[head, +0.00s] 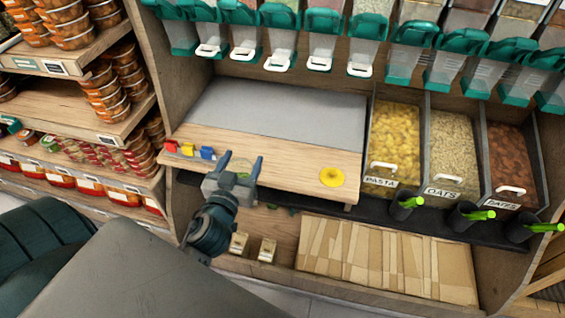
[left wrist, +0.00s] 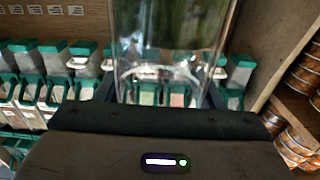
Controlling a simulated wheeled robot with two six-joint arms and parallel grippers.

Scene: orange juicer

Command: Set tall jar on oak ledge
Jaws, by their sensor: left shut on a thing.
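My left gripper (head: 240,166) is in front of the oak ledge (head: 290,163), near its front edge, left of the middle. It is shut on the tall jar, a clear glass vessel that fills the upper middle of the left wrist view (left wrist: 170,40). In that view I see through the glass, with something green behind or inside its upper part; I cannot tell which. In the head view the jar is mostly hidden by the gripper. I cannot tell whether it touches the ledge. My right gripper is not in view.
A yellow disc (head: 332,177) lies on the ledge's right part. Red, yellow and blue small items (head: 188,149) stand at its left end. Bins of pasta (head: 396,135), oats and dates are to the right. Dispensers (head: 325,40) hang above. The ledge's middle is clear.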

